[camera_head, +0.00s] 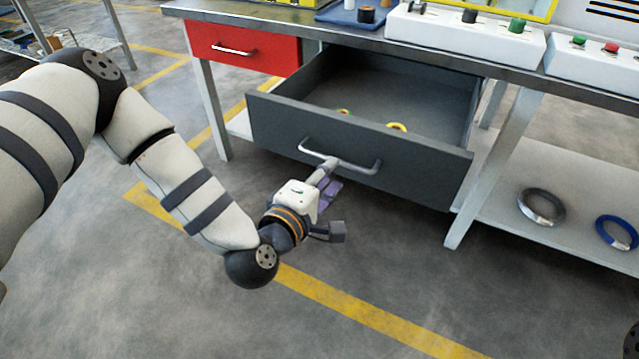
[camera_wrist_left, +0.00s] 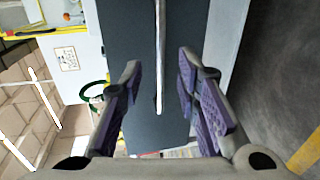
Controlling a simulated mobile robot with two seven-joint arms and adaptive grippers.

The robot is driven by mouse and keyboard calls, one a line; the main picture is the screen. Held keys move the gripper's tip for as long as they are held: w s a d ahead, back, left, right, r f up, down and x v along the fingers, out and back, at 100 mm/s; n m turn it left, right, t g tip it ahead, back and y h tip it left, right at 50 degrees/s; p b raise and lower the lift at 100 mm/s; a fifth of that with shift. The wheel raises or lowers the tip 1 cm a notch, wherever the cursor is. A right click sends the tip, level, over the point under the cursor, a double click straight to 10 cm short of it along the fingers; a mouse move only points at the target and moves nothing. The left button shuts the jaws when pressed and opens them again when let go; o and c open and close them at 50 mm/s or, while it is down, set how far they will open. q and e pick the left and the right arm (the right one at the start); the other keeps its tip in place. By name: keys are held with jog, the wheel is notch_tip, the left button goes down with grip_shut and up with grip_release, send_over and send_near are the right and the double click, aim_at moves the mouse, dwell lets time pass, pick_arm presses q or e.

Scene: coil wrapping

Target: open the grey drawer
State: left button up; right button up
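The grey drawer (camera_head: 350,150) is pulled well out of the workbench, and its inside shows. Its light metal handle (camera_head: 345,163) runs across the front face. My left gripper (camera_head: 331,205) is in front of the drawer by the left part of the handle. In the left wrist view my left gripper (camera_wrist_left: 158,75) is open, its purple-padded fingers apart on either side of the handle (camera_wrist_left: 160,50). No contact between fingers and handle can be made out. My right gripper is not in view.
Yellow round items (camera_head: 397,127) lie in the drawer. A shut red drawer (camera_head: 245,48) is to its left. The floor in front is clear.

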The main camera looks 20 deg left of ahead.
pick_arm(q)
jog(key=v, duration=0.5)
jog(key=shift+s+r, duration=0.1)
jog(key=shift+s, duration=0.15)
jog(key=s+d+f+m+g+h+p, duration=0.1)
jog(key=s+d+f+m+g+p, duration=0.15)
jog(key=s, duration=0.35)
jog(key=s+d+f+m+g+h+p, duration=0.1)
jog(key=s+f+m+g+p, duration=0.1)
jog(key=s+f+m+g, duration=0.35)
jog(key=s+d+f+m+g+h+p, duration=0.1)
jog(key=s+d+m+g+p, duration=0.1)
jog(key=s, duration=0.6)
jog(key=s+a+m+g+y+p, duration=0.1)
jog(key=s+a+m+g+p, duration=0.1)
jog(key=s, duration=0.8)
jog(key=s+a+r+m+g+y+p, duration=0.1)
jog(key=s+a+m+g, duration=0.4)
jog(key=s, duration=0.5)
jog(key=shift+a+r+g+y+p, duration=0.2)
jog(key=shift+a+g+y+p, duration=0.35)
jog(key=shift+a+y, duration=0.4)
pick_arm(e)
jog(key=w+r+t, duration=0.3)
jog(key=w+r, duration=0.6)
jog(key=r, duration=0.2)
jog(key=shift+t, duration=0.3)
